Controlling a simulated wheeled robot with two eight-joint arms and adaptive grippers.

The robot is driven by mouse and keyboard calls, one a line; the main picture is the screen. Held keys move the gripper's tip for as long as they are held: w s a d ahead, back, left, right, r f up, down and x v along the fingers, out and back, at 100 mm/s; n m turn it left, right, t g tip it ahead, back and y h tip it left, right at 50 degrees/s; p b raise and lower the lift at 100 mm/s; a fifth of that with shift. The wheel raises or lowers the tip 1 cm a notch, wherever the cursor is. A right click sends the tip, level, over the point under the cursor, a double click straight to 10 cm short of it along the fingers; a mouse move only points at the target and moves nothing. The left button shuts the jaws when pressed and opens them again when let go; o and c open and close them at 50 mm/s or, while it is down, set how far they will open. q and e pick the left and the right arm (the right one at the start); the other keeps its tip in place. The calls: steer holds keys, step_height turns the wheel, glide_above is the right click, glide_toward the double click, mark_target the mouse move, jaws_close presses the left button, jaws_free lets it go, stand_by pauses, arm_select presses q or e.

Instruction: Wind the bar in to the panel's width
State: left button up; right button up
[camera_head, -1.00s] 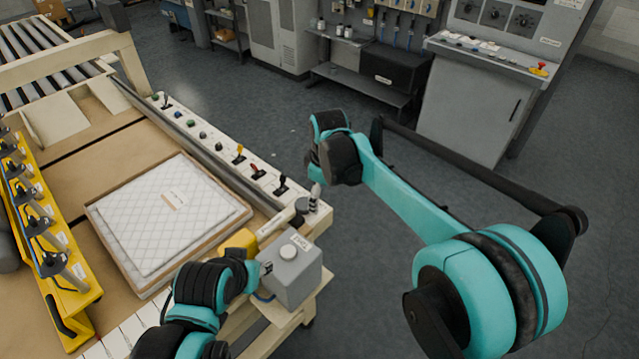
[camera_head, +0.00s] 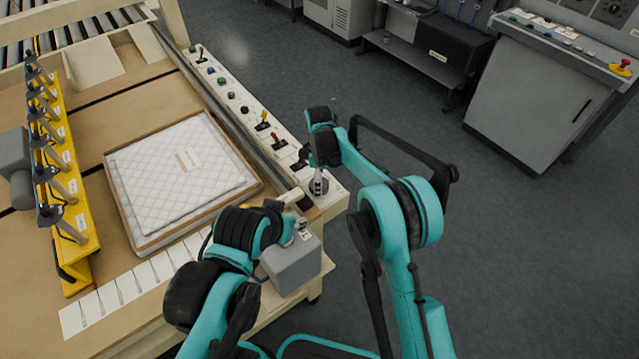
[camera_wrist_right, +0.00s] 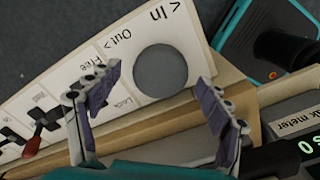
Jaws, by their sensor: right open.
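The yellow bar (camera_head: 75,190) with several dark-topped heads lies along the left of the table. The white quilted panel (camera_head: 170,175) lies flat in a shallow brown tray (camera_head: 252,188), apart from the bar. A grey round knob (camera_wrist_right: 163,72) sits beside the "In" and "Out" lettering at the rail's near end. My right gripper (camera_head: 318,172) is above that end; in the wrist view its two fingers (camera_wrist_right: 158,90) are spread, one on each side of the knob, and empty. My left gripper (camera_head: 298,232) is over the grey meter box; its fingers are too small to read.
The rail (camera_head: 240,95) carries buttons and small levers, including a red lever (camera_wrist_right: 32,147). The grey meter box (camera_head: 290,265) stands by the table's near corner. A grey control desk (camera_head: 540,95) stands at the back right. The floor between is clear.

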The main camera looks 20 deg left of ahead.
steer(key=shift+f, duration=0.5)
steer(key=c, duration=1.2)
steer(key=shift+o, duration=0.2)
steer(key=shift+m, duration=0.3)
